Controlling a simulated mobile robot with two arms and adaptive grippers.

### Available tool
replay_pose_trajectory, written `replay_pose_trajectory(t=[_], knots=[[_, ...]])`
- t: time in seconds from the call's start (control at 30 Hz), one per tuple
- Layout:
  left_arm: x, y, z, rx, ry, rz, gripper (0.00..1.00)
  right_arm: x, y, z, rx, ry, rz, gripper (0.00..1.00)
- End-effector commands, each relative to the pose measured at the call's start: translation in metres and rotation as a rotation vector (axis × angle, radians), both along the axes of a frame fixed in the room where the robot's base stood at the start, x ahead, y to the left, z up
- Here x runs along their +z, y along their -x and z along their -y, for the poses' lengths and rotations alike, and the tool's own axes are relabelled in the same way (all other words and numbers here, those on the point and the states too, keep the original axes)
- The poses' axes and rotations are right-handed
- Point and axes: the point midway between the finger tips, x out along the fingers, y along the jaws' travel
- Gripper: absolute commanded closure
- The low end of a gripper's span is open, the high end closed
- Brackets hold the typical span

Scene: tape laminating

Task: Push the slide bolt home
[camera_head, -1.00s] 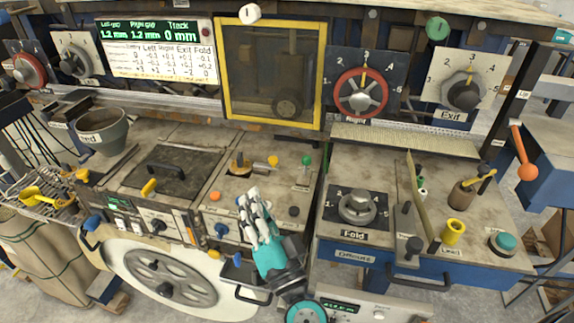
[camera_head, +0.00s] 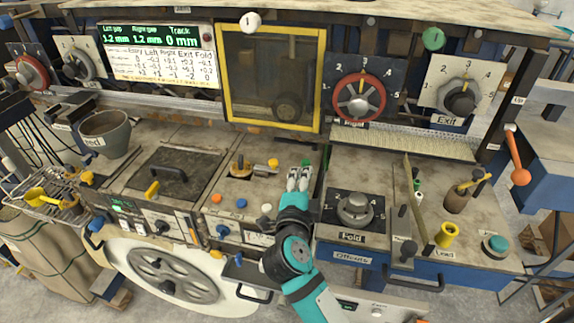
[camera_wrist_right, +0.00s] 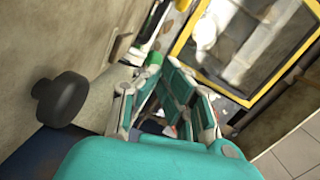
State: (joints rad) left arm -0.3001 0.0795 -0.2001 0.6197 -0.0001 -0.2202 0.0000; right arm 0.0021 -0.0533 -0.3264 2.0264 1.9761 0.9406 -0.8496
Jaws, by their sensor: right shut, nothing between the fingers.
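A green knob (camera_head: 306,163), which looks like the handle of the slide bolt, stands at the back right of the left worktop. My right gripper (camera_head: 298,176) is shut and empty, with its fingertips just in front of this knob and partly covering it. In the right wrist view a green piece (camera_wrist_right: 153,62) shows just past the fingertips (camera_wrist_right: 160,76). I cannot tell whether they touch it. The bolt's bar and its seat are hidden behind the fingers. My left gripper is not in view.
The Fold dial (camera_head: 355,208) stands right of my right arm. A yellow-framed window (camera_head: 271,75) rises behind the worktop. A black knob (camera_wrist_right: 60,99) is close by in the right wrist view.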

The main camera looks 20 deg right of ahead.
Motion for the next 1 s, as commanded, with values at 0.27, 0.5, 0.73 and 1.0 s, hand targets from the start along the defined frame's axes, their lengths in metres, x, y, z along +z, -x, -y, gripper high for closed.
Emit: replay_pose_trajectory(t=[0.27, 0.5, 0.73, 1.0], knots=[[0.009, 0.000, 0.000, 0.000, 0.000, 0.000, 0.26, -0.006, -0.035, -0.011, 0.001, -0.001, -0.001, 1.00], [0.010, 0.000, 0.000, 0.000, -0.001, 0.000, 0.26, -0.009, -0.043, -0.020, 0.001, 0.000, 0.000, 1.00], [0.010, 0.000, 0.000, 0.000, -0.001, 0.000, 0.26, -0.010, -0.043, -0.020, 0.001, 0.000, 0.001, 1.00], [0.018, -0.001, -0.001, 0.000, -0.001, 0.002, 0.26, -0.007, -0.055, -0.039, 0.005, -0.004, 0.001, 1.00]])
